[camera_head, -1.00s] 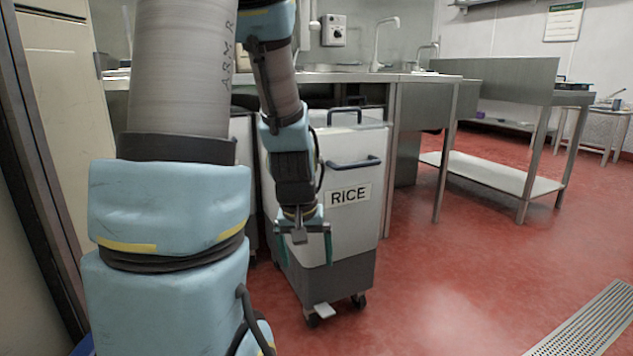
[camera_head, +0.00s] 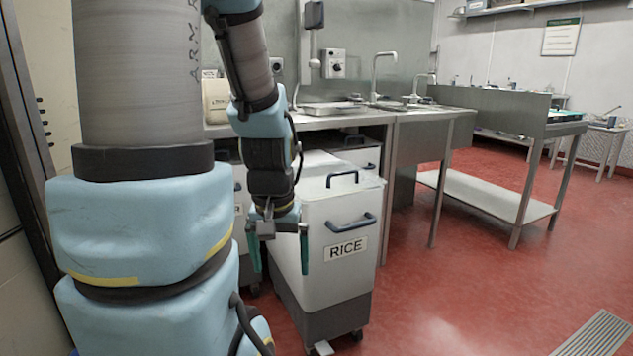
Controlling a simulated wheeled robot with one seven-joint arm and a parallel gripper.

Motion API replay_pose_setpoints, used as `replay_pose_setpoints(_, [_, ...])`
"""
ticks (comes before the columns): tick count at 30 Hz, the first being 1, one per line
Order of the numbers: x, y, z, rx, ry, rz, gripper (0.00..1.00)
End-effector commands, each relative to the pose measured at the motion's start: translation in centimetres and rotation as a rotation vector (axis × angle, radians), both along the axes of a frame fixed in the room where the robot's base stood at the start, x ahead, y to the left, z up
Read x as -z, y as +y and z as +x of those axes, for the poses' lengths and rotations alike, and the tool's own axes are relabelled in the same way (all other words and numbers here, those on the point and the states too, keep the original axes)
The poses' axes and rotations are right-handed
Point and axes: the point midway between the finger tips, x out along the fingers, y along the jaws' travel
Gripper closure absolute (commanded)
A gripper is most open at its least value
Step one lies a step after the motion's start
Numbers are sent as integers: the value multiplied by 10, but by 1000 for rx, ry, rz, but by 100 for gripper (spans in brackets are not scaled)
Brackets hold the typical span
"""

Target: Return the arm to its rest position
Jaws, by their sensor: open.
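My gripper (camera_head: 279,250) hangs pointing down at the end of my arm, left of centre in the head view. Its two teal fingers are apart, with nothing seen between them. In the picture it overlaps the left side of the white rice bin (camera_head: 338,215), which is behind it. I cannot tell how far apart they are. My arm is bent, with its upper links filling the left of the view and its forearm slanting down to the wrist.
The bin has a grey base, wheels and blue handles (camera_head: 350,221). Behind it stands a steel counter (camera_head: 345,118) with a tray and taps. A steel table with a lower shelf (camera_head: 490,197) is at the right. Red floor (camera_head: 450,290) is clear at front right, with a drain grate (camera_head: 597,335).

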Motion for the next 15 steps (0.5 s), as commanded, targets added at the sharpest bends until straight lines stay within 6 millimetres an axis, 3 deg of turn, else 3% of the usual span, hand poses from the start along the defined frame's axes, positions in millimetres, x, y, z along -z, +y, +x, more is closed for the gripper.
replay_pose_setpoints(1, [-34, 0, 0, 0, 0, 0, 3])
replay_pose_setpoints(15, [-171, 0, 0, 0, 0, 0, 3])
